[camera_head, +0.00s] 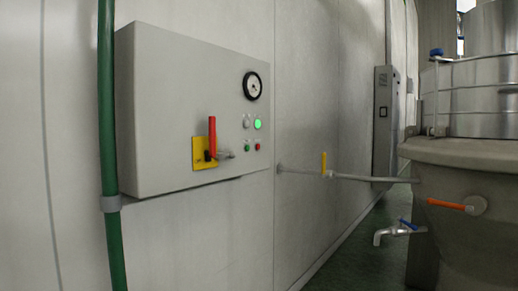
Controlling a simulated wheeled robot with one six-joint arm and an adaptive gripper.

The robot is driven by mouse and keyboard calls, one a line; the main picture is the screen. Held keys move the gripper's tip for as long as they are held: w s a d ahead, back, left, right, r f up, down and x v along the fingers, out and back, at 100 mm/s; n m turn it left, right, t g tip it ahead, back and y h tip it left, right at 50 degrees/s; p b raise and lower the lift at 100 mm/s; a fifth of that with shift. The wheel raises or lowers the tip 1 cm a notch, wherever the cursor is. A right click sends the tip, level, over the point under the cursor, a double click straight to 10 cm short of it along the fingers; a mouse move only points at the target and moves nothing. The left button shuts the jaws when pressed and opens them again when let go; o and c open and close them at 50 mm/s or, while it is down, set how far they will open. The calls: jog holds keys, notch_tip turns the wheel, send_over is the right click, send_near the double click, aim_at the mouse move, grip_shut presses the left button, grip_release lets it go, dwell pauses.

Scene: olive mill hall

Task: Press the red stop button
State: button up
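A small red button (257,146) sits low at the right end of a grey wall-mounted control box (160,110). It is tiny in this view; I cannot tell whether it is pressed in. A small green button (247,147) is just left of it. Above them are a pale unlit lamp (246,122) and a bright green lit lamp (257,124). To the left, a red-handled lever (212,132) stands upright on a yellow plate (199,160), with a grey stub reaching right towards the buttons. My gripper is not in view.
A round gauge (252,86) is above the lamps. A green pipe (107,150) runs down left of the box. Green floor (350,255) shows between wall and vat.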

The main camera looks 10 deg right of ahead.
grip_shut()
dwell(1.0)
